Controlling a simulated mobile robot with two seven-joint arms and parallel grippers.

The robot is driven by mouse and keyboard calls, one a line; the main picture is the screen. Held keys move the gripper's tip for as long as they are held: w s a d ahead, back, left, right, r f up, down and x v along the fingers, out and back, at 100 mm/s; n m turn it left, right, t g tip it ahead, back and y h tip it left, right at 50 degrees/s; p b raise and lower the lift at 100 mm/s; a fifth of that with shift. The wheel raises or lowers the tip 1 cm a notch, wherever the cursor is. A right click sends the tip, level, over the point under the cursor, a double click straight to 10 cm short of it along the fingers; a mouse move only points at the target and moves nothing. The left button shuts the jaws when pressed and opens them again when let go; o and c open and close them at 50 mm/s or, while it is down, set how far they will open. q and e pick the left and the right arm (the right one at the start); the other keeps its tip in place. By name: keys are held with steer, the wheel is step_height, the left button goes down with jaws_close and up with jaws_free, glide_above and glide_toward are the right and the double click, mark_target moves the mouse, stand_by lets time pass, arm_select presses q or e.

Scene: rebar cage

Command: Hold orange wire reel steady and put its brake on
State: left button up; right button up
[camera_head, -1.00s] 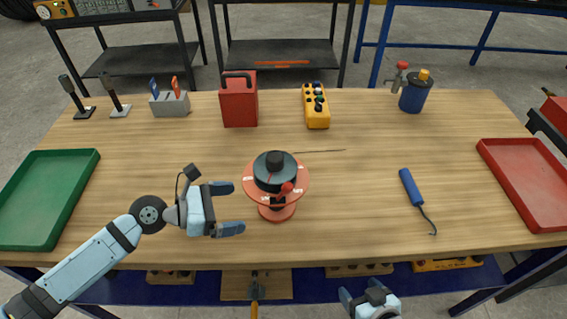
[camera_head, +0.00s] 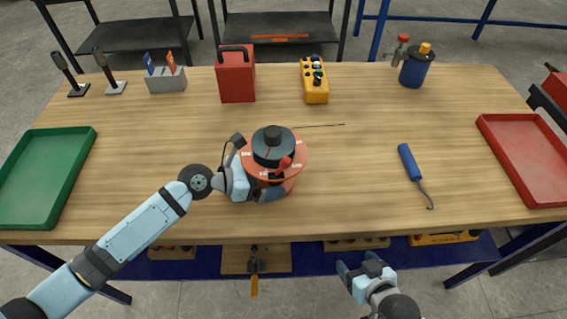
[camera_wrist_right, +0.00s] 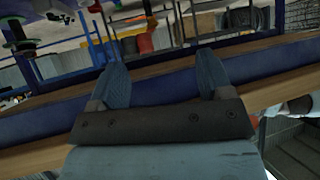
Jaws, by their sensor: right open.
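The orange wire reel (camera_head: 297,151) stands on the workbench just left of centre. It has a black hub (camera_head: 272,147) on top, a red-knobbed lever (camera_head: 286,162) at its front, and a thin wire running off to the right. My left gripper (camera_head: 268,187) is at the reel's left and front, low by its base. One finger shows in front of the base; the other is hidden by the reel, so its closure cannot be seen. My right gripper (camera_head: 360,269) is open and empty, beyond the bench's front edge; its spread fingers show in the right wrist view (camera_wrist_right: 162,82).
A green tray (camera_head: 78,150) lies at the left and a red tray (camera_head: 488,128) at the right. A blue-handled hook (camera_head: 408,162) lies right of the reel. A red canister (camera_head: 237,90), yellow control box (camera_head: 314,92) and blue container (camera_head: 415,72) stand behind. Bench between reel and hook is clear.

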arm_select(q)
steer(key=shift+w+d+f, duration=0.1)
steer(key=shift+d, duration=0.15)
arm_select(e)
steer(key=shift+s+f, duration=0.15)
steer(key=shift+f, duration=0.05)
arm_select(q)
steer(key=shift+c, duration=0.5)
arm_select(e)
steer(key=shift+s+d+f, duration=0.1)
steer(key=shift+s, duration=0.05)
